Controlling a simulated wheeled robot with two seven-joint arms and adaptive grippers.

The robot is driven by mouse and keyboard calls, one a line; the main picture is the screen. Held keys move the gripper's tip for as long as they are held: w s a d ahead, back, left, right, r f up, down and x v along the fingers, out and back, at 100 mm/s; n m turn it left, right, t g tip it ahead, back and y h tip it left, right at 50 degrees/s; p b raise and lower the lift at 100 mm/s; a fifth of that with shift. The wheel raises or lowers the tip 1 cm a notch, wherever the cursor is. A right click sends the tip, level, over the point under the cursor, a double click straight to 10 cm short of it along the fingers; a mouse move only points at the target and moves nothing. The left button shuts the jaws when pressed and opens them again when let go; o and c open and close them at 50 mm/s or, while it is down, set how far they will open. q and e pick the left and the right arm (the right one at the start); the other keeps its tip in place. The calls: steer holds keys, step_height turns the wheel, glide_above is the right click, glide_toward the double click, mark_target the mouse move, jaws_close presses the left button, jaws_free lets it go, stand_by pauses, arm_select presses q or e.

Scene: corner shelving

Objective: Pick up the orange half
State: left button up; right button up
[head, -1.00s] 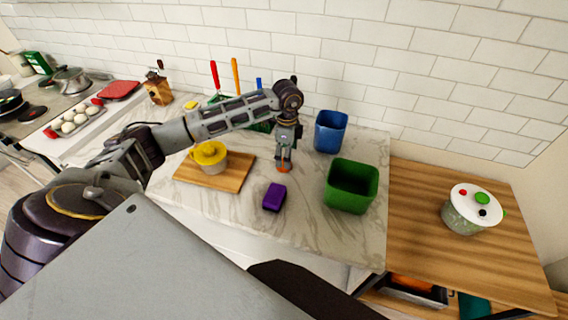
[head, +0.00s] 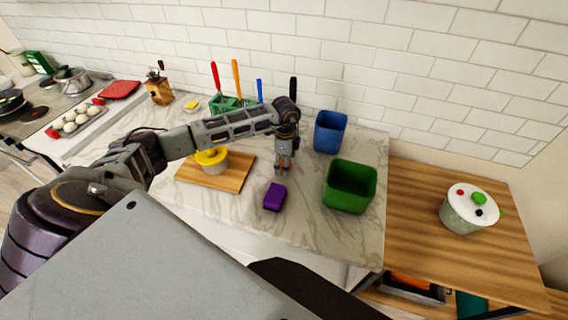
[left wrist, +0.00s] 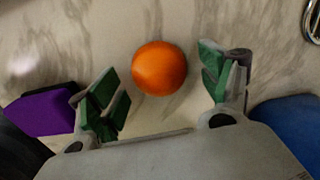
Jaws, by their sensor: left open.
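The orange half (left wrist: 159,68) shows in the left wrist view as a round orange shape on the marble counter, ahead of and between the open fingers. My left gripper (left wrist: 162,92) has its green-padded fingers spread wide, with no visible contact with the orange half. In the head view, my left gripper (head: 283,172) points down at the counter between the cutting board and the green bin. There the orange half is mostly hidden by the fingers. My right gripper is in neither current view.
A purple block (head: 275,197) lies close in front of the gripper; it also shows in the left wrist view (left wrist: 42,110). A green bin (head: 350,187) and a blue bin (head: 330,132) stand to the right. A cutting board (head: 232,180) with a yellow-lidded pot (head: 211,157) lies left.

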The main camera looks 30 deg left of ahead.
arm_select(q)
steer(key=shift+c, duration=0.2)
steer(key=c, duration=1.1)
steer(key=shift+r, duration=0.85)
step_height(320, 180, up, 8)
steer(key=shift+f+b, duration=0.2)
steer(key=shift+b, duration=0.7)
steer(key=shift+r, duration=0.3)
